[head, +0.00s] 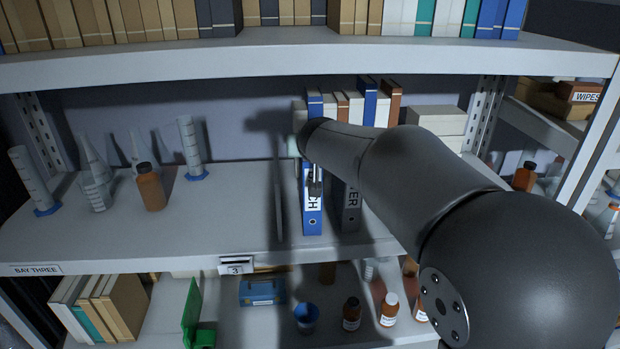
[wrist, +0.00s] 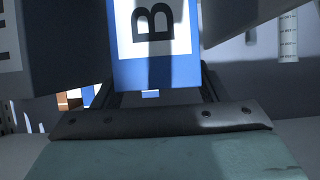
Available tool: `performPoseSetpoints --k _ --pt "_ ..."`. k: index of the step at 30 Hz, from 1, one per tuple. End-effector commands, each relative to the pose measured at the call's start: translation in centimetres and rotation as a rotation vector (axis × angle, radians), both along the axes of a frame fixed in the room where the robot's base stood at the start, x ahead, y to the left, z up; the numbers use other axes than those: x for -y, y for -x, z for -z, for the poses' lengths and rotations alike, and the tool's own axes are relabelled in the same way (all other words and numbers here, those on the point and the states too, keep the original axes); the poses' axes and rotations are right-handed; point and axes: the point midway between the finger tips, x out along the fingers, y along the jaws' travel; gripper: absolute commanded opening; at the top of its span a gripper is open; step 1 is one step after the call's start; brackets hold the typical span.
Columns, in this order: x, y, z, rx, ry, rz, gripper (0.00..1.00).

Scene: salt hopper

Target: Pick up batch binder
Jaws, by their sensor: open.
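The batch binder (head: 312,222) is blue with a white spine label. It stands upright on the middle shelf, and the letters "CH" show below my gripper (head: 316,183). My gripper is in front of its spine and hides part of the label. In the wrist view, the blue binder (wrist: 155,72) with a large "B" lies between my two dark, spread fingers (wrist: 156,88). I cannot tell whether either finger touches it.
A dark grey binder (head: 349,212) stands close on the right of the blue one. A thin grey upright plate (head: 279,205) stands on its left. Cylinders, flasks and a brown bottle (head: 151,188) are farther left. An upper shelf (head: 290,62) runs above.

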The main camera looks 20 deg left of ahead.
Motion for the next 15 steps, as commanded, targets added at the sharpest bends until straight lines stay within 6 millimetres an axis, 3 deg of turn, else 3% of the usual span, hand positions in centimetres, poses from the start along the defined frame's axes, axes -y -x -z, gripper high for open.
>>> performPoseSetpoints --k 4,11,15 --pt "0.02 0.02 0.02 0.0 0.0 0.0 0.64" --pt "0.01 0.05 0.02 0.0 0.0 0.0 0.01" --pt "0.0 0.05 -0.17 0.002 -0.002 0.0 0.0"
